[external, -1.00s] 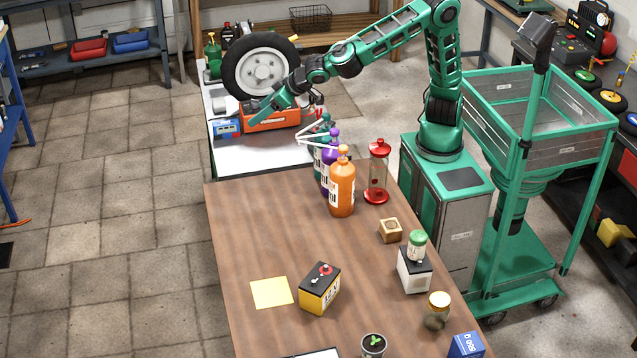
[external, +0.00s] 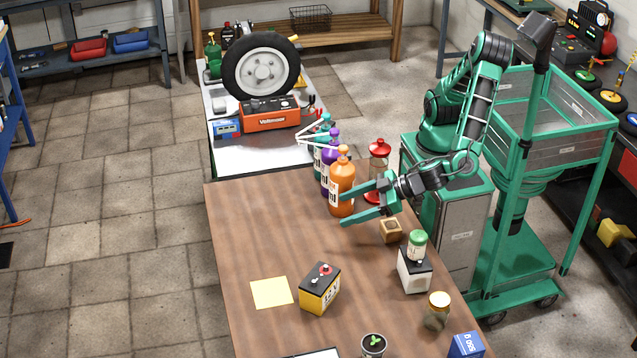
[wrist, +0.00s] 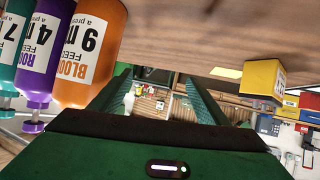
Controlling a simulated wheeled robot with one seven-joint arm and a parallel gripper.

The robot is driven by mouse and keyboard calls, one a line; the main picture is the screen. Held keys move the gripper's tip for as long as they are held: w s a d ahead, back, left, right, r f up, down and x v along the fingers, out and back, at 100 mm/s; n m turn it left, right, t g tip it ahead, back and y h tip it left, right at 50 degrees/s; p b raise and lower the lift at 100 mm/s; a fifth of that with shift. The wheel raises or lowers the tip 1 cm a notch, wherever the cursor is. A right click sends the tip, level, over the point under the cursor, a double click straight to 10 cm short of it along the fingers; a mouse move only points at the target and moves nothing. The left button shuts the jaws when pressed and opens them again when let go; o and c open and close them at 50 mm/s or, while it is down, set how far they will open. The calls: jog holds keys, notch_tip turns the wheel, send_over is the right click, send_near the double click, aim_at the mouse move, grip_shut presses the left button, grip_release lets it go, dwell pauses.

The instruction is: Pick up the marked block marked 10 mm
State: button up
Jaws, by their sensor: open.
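A small wooden block (external: 390,230) with a dark round spot on its top sits on the brown table, near the right edge in the external view. No 10 mm mark can be read on it. My gripper (external: 346,207) is open and empty, pointing left above the table beside the orange bottle. The wooden block is just below and to the right of the fingers, near my wrist. In the wrist view, the open fingers (wrist: 160,88) point out across the room, and the wooden block does not show.
Orange (external: 342,188) and purple (external: 329,160) bottles and a red-lidded jar (external: 379,172) stand close behind my gripper. A white box with a green-lidded jar (external: 417,244) on it is in front of the block. A yellow battery (external: 320,290) stands left; the table's left middle is clear.

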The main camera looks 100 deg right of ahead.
aim_at(383, 228)
jog(key=s+a+f+t+y, duration=0.1)
jog(key=s+f, duration=0.1)
jog(key=s, duration=0.4)
jog(key=s+a+f+n+t+y, duration=0.1)
jog(key=s+t, duration=0.1)
jog(key=s, duration=0.4)
jog(key=s+a+f+n+t+y, duration=0.1)
jog(key=s+f, duration=0.1)
jog(key=s, duration=0.4)
jog(key=shift+a+f+t+y, duration=0.25)
jog(key=shift+f+t+y, duration=0.05)
jog(key=shift+f+y, duration=0.1)
jog(key=w, duration=0.3)
jog(key=w+f, duration=0.1)
jog(key=w, duration=0.3)
jog(key=w+f, duration=0.1)
jog(key=w, duration=0.2)
jog(key=shift+w+d, duration=0.15)
jog(key=shift+w, duration=0.05)
jog(key=c, duration=1.1)
jog(key=shift+r, duration=0.15)
jog(key=shift+c, duration=0.2)
